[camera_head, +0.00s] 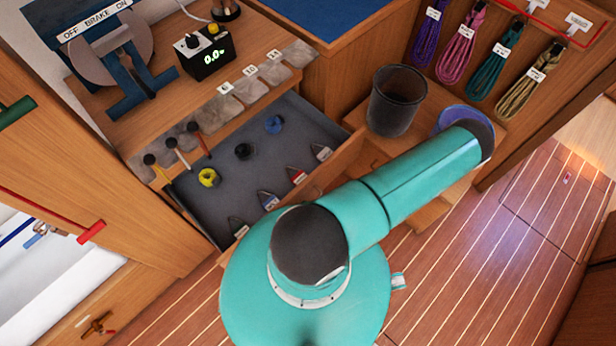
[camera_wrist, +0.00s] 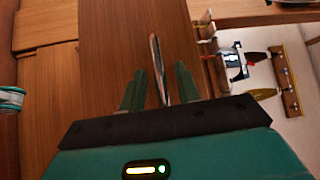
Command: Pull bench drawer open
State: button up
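The bench drawer (camera_head: 222,150) stands open in the head view. Its grey-lined inside shows, with a yellow coil (camera_head: 208,178), a black coil, a blue coil and several small tagged items. My arm covers part of the drawer's front. In the wrist view, the wooden drawer front (camera_wrist: 125,30) carries a slim metal handle (camera_wrist: 155,52). My gripper (camera_wrist: 159,67) has its two green fingers apart, one on each side of the handle, with a visible gap to both. Whether either finger touches the handle is unclear. The head view does not show my gripper.
A dark bin (camera_head: 396,100) stands right of the drawer, near my arm. A meter (camera_head: 206,52) and a vise-like device sit on the bench top. Coiled lines (camera_head: 428,38) hang at the upper right. The striped floor (camera_head: 480,270) is clear at the lower right.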

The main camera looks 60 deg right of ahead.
jog(key=v, duration=1.3)
jog(key=shift+d, duration=0.1)
